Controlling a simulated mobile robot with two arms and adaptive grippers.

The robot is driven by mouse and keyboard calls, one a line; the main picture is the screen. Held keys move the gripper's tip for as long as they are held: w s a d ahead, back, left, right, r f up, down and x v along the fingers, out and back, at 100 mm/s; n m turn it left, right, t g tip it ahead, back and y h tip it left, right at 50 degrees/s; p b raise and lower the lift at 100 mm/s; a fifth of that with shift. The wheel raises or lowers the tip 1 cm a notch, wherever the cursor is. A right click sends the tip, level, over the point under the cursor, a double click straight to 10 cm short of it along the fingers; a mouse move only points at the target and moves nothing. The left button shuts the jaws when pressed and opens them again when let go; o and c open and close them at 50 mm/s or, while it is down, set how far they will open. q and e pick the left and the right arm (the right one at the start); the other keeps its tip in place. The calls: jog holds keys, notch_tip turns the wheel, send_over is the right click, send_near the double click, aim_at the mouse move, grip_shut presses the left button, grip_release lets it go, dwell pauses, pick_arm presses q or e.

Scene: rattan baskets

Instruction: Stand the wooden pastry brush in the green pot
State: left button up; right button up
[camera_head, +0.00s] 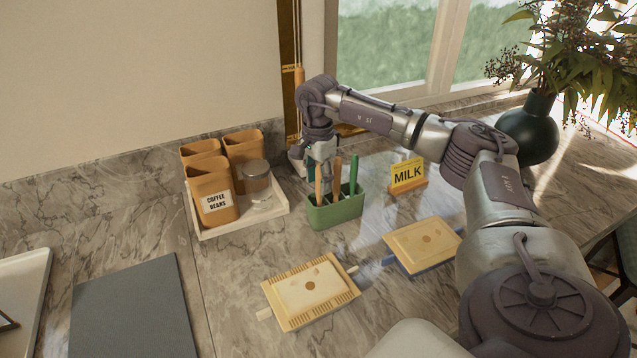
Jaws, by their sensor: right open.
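The green pot (347,213) stands on the marble counter near the middle of the view. Two wooden-coloured handles and a green handle (354,176) stand upright in it. The left wooden handle (318,188) is directly below my right gripper (320,170); the other wooden handle (337,182) stands beside it. I cannot tell which wooden handle is the pastry brush, as their ends are hidden. My right gripper is open, pointing down at the pot's left side. Whether its fingers touch a handle is unclear. My left gripper is out of view.
Left of the pot, a white tray (243,224) holds several orange canisters and a glass jar (257,181). A MILK sign (408,176) stands right. Two wooden-looking boards (310,290) (422,244) lie in front. A dark vase (530,128) stands behind my right arm.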

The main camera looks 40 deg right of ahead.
notch_tip(320, 180, up, 11)
jog(key=shift+f, duration=0.15)
dwell(0.6)
